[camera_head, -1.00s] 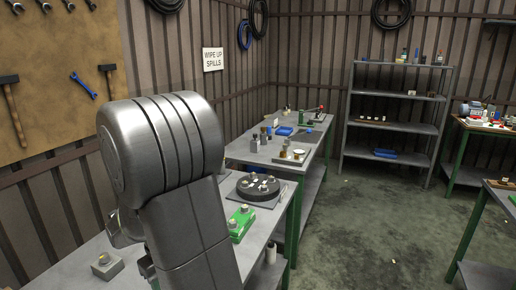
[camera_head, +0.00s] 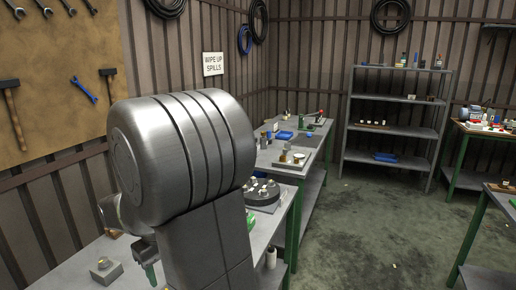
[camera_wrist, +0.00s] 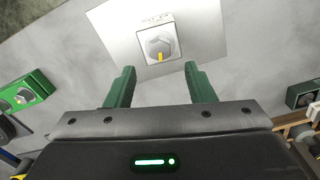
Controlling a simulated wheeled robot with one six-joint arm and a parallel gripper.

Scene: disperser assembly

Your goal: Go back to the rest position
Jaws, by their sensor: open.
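My gripper (camera_wrist: 156,88) shows in the wrist view with its two green fingers spread apart and nothing between them. Beyond the fingertips is a small block with a grey hexagonal knob and a yellow mark (camera_wrist: 160,47), on a pale square plate (camera_wrist: 205,35). The fingers are apart from it. In the head view a small grey block with a yellowish top (camera_head: 105,270) sits on the near bench, and one green finger (camera_head: 152,274) shows just right of it. My arm hides the rest of the gripper and much of the bench.
A green box (camera_wrist: 28,92) lies left of my gripper in the wrist view, and a dark green block (camera_wrist: 303,94) lies right. A dark round disc with pale pieces (camera_head: 264,196) is partly behind my arm.

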